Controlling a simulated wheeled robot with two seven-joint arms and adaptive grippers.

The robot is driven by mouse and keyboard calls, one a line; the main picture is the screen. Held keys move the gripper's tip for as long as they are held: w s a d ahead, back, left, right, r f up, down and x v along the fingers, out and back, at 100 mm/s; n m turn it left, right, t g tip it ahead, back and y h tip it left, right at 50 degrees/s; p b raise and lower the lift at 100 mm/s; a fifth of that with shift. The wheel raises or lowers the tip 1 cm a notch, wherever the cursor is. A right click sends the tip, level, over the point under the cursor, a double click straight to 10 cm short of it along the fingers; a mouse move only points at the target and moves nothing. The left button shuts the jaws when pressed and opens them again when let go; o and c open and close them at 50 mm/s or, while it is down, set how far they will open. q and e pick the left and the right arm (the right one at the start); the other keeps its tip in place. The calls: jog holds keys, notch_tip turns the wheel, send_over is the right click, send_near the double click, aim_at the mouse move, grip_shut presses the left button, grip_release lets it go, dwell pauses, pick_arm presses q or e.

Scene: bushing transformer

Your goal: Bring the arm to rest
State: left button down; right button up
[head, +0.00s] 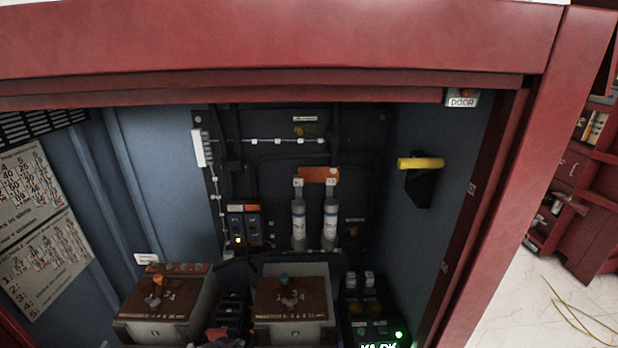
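Neither of my arms or grippers can be made out in the head view. The view looks into an open red-framed cabinet (290,45) with a dark back panel. Two brown-topped boxes stand at its bottom, a left one (165,300) and a right one (290,297), each with a small knob on top. Two pale cylinders (298,222) (330,222) stand upright on the back panel below an orange block (318,174). A small dark and reddish shape between the boxes at the bottom edge is too unclear to tell.
A yellow handle (420,163) sticks out from the right inner wall. A panel with a green light (398,335) is at bottom right. Printed charts (40,230) hang at left. Outside, red shelving (590,190) stands beyond open floor (540,300) with a yellow cable.

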pick_arm(q)
jog(key=s+a+f+n+g+y, duration=0.15)
jog(key=s+a+g, duration=0.25)
jog(key=s, duration=0.8)
notch_tip(320, 180, down, 32)
jog(key=s+g, duration=0.2)
jog(key=s+a+f, duration=0.2)
jog(key=s+f, duration=0.8)
jog(key=s, duration=0.1)
jog(key=s+a+f, duration=0.2)
jog(key=s+f, duration=0.8)
jog(key=s, duration=0.1)
jog(key=shift+s+a+f+g, duration=0.15)
jog(key=shift+a+g, duration=0.05)
jog(key=shift+g, duration=0.2)
pick_arm(e)
jog(key=a, duration=0.4)
jog(key=shift+s+a+f, duration=0.1)
jog(key=shift+s+a, duration=0.05)
jog(key=shift+s, duration=0.2)
jog(key=shift+d, duration=0.2)
